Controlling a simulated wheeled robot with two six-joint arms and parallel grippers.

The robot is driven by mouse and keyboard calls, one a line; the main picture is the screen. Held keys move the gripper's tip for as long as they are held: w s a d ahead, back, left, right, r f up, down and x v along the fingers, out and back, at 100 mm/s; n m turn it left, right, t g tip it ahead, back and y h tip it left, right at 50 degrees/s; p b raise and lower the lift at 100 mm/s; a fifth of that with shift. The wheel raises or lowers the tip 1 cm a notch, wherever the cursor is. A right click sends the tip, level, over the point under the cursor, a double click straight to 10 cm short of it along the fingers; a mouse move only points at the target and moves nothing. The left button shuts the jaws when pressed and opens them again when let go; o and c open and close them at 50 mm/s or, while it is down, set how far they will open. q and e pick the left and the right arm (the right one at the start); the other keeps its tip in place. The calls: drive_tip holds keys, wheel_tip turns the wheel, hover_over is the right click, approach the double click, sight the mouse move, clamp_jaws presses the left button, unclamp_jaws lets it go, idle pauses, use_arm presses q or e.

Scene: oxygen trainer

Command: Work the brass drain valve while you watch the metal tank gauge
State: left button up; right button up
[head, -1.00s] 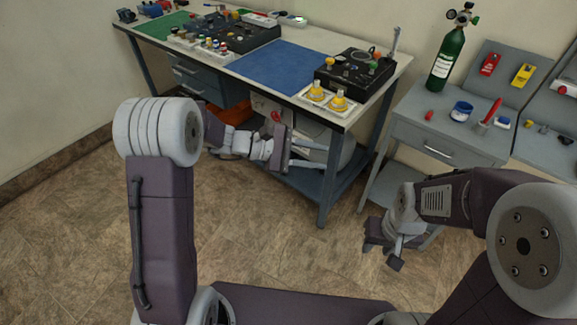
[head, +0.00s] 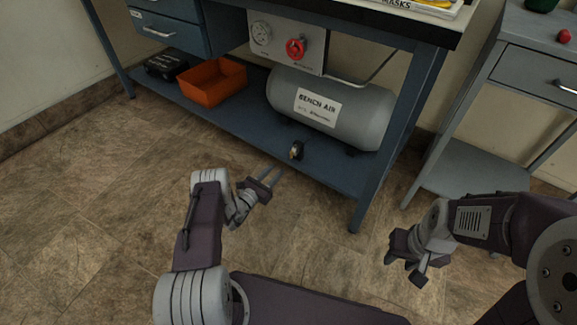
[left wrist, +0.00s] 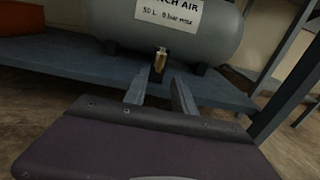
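The grey bench air tank (head: 365,108) lies on the blue lower shelf under the bench. The brass drain valve (head: 297,151) sits low at the tank's front; it also shows in the left wrist view (left wrist: 160,60), with a dark part below the brass. The round metal gauge (head: 261,33) is on a grey panel above the tank; its needle is too small to read. My left gripper (head: 273,175) is open and empty, short of the valve, with its fingers pointing towards it. My right gripper (head: 405,266) hangs at the right, away from the tank; its finger opening is unclear.
A red knob (head: 296,49) is beside the gauge. An orange bin (head: 213,82) and a black case (head: 166,65) stand on the shelf to the left. A bench leg (head: 385,150) rises right of the tank. The floor in front is clear.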

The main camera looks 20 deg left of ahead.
sight(291, 155)
use_arm(q)
drive_tip(key=b+x, duration=0.6)
drive_tip(key=x, duration=0.2)
drive_tip(key=shift+w+d+b, duration=0.2)
drive_tip(key=shift+w+b, duration=0.1)
drive_tip(key=shift+w+r, duration=0.2)
clamp_jaws()
